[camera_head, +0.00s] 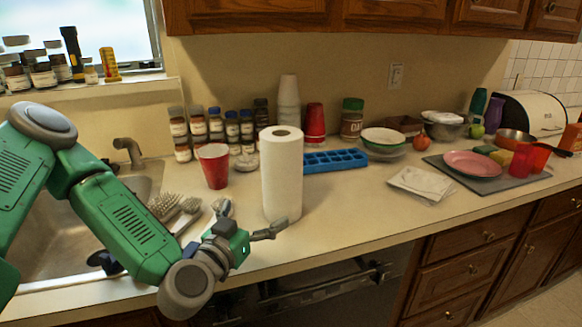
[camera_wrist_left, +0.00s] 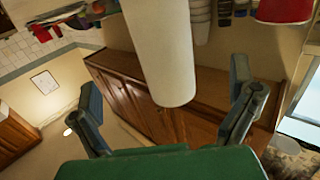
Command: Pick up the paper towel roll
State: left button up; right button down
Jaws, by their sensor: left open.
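The white paper towel roll (camera_head: 282,175) stands upright on the counter, right of the sink and near the front edge. My left gripper (camera_head: 247,219) is low at the roll's front left, with its fingers spread apart and empty. In the left wrist view the roll (camera_wrist_left: 161,50) shows in the gap between the two open fingers of the gripper (camera_wrist_left: 163,85); I cannot tell whether either finger touches it. My right gripper is in neither view.
A red cup (camera_head: 214,168) stands left of the roll, with spice jars (camera_head: 215,125) behind. A blue ice tray (camera_head: 335,160) lies behind right. Brushes (camera_head: 178,207) lie by the sink (camera_head: 60,245).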

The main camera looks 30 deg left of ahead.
aim_at(269, 189)
pick_arm(q)
jog(key=w+a, duration=0.1)
jog(key=w, duration=0.2)
jog(key=w+a, duration=0.1)
jog(key=w, duration=0.4)
jog(key=shift+w+a+r, duration=0.15)
jog(key=shift+w+a, duration=0.2)
jog(key=shift+a, duration=0.05)
jog(key=w, duration=0.3)
jog(key=w+d, duration=0.1)
jog(key=shift+w+r+p, duration=0.25)
jog(key=shift+w+p, duration=0.05)
jog(key=shift+w, duration=0.1)
jog(key=shift+w+a, duration=0.1)
jog(key=shift+w, duration=0.2)
jog(key=shift+s+a, duration=0.1)
jog(key=shift+a, duration=0.15)
jog(key=shift+c, duration=0.8)
jog(key=shift+a, duration=0.1)
jog(key=c, duration=0.7)
jog(key=shift+c, duration=1.2)
jog(key=shift+d, duration=0.2)
